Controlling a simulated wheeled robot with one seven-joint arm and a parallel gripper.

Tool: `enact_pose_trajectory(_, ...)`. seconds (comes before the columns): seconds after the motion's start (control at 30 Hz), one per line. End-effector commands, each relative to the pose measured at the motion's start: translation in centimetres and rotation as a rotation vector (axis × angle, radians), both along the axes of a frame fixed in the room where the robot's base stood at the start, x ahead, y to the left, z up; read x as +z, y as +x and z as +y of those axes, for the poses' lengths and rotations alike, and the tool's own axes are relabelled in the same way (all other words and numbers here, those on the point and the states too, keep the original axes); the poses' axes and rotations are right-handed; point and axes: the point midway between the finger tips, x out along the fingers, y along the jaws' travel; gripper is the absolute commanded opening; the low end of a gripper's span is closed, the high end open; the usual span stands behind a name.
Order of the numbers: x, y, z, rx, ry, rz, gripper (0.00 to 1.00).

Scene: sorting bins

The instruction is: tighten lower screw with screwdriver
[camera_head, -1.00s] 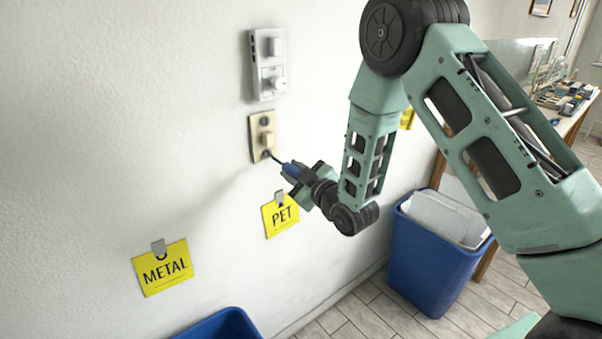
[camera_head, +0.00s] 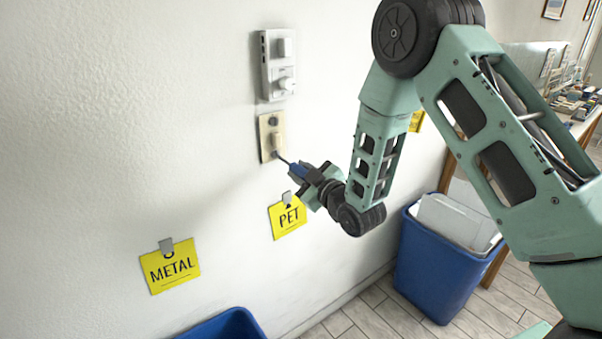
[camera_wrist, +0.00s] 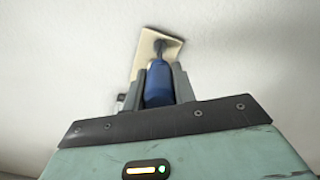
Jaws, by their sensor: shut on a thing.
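A beige switch plate (camera_head: 271,136) is fixed to the white wall, with a toggle in its middle and a dark round spot near its top. My gripper (camera_head: 312,173) is shut on a blue-handled screwdriver (camera_head: 298,169). The screwdriver's thin dark shaft points up and left to the lower end of the plate. Its tip is at or very near the lower screw, which it hides; I cannot tell if it sits in the slot. In the wrist view, the blue handle (camera_wrist: 158,84) is between my fingers and the plate (camera_wrist: 148,49) lies beyond it.
A white dimmer unit (camera_head: 277,65) is on the wall just above the plate. Yellow signs PET (camera_head: 288,217) and METAL (camera_head: 170,266) hang below. Blue bins stand at right (camera_head: 435,265) and bottom (camera_head: 225,326). The wall left of the plate is bare.

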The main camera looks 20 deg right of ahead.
Motion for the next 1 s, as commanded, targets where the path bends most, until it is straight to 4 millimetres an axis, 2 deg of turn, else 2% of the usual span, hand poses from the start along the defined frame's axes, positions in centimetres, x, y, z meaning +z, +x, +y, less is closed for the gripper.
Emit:
enact_pose_trajectory(0.6, 0.04, 0.04, -0.01, 0.000, 0.000, 0.000, 0.00)
enact_pose_trajectory(1.0, 0.00, 0.80, 0.25, 0.001, 0.000, -0.001, 0.00)
